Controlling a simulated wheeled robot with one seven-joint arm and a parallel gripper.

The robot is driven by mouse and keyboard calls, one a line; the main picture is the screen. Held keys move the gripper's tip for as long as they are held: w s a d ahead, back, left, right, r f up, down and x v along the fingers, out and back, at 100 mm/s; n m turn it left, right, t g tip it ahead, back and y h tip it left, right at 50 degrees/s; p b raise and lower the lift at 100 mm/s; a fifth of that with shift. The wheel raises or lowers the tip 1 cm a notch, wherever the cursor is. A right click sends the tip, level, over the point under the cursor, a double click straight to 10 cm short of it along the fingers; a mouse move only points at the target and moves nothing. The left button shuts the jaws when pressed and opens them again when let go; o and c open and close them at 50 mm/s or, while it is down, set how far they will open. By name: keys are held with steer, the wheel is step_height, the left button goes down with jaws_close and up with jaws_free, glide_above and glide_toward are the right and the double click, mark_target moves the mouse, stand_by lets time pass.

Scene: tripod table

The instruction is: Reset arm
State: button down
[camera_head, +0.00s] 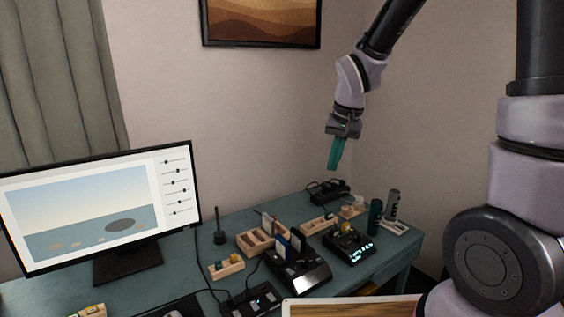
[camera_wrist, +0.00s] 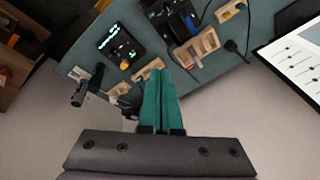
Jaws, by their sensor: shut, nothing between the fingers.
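My gripper (camera_head: 335,166) hangs from my raised arm in the head view, above the back right part of the table and clear of everything on it. Its green fingers are shut together and hold nothing. In the wrist view my gripper (camera_wrist: 160,75) shows as two green fingers side by side, pointing toward the table. The blue-green table (camera_head: 185,262) stands below with several devices on it.
A monitor (camera_head: 95,210) stands at the left. A wooden tray (camera_head: 255,243), a black device with a lit display (camera_head: 348,247) and a dark green cylinder (camera_head: 374,218) stand on the table. A picture (camera_head: 262,22) hangs on the wall. The air around my gripper is free.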

steer(key=s+d+r+m+t, duration=0.1)
steer(key=s+d+r+t, duration=0.1)
steer(key=s+d+r, duration=0.3)
steer(key=s+d+r+m+t, duration=0.1)
steer(key=s+d+r+t, duration=0.1)
steer(key=s+d+r, duration=0.4)
steer(key=s+r, duration=0.3)
steer(key=r, duration=0.3)
steer(key=shift+s+d+t+y, duration=0.2)
steer(key=shift+s+t+y, duration=0.1)
